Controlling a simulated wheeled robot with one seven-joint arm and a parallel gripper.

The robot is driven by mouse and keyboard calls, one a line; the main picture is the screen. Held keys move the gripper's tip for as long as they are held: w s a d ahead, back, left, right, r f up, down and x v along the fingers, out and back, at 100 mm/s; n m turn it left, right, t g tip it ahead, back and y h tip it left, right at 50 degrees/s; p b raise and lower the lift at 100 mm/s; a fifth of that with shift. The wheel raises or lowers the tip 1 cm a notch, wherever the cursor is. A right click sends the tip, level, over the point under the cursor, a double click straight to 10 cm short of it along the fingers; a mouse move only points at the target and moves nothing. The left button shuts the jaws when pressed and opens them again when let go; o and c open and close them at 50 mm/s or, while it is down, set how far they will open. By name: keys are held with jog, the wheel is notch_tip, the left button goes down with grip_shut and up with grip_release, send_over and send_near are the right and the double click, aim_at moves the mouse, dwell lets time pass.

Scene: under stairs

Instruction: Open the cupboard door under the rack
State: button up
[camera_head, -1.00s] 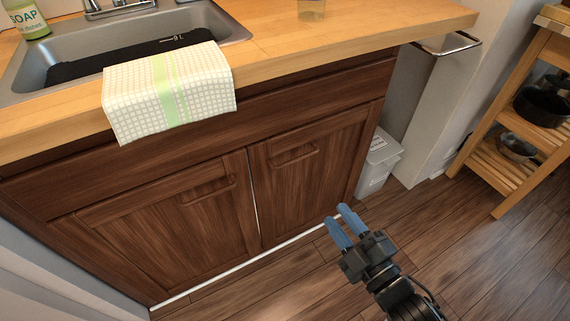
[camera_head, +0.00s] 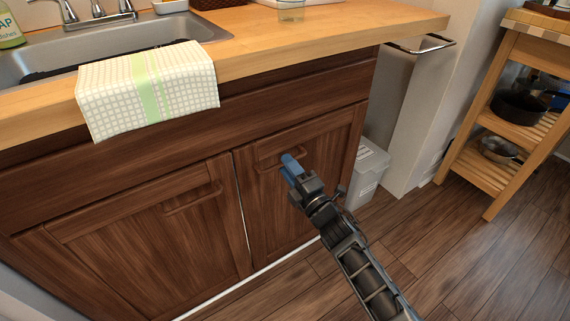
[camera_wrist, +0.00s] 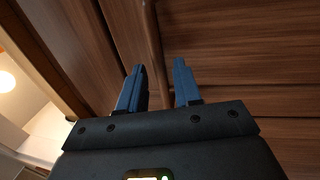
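The dark wood cupboard has two shut doors, a left door (camera_head: 150,245) and a right door (camera_head: 280,215), each with a bar handle near its top. My gripper (camera_head: 290,166) is in front of the right door's handle (camera_head: 266,164) and partly hides it. In the wrist view, the two blue fingers of my gripper (camera_wrist: 158,75) are apart. The handle bar (camera_wrist: 151,35) runs down toward the gap between them; contact cannot be told. A white rack or tray (camera_head: 305,3) is cut off at the top edge, on the counter above the right door.
A checked towel (camera_head: 115,100) hangs over the counter (camera_head: 330,42) by the sink. A grey bin (camera_head: 368,170) stands right of the cupboard. A wooden shelf unit (camera_head: 487,130) with pans is at far right. The floor (camera_head: 445,240) between is clear.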

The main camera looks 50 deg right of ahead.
jog(key=shift+x, duration=1)
grip_shut()
dwell(0.8)
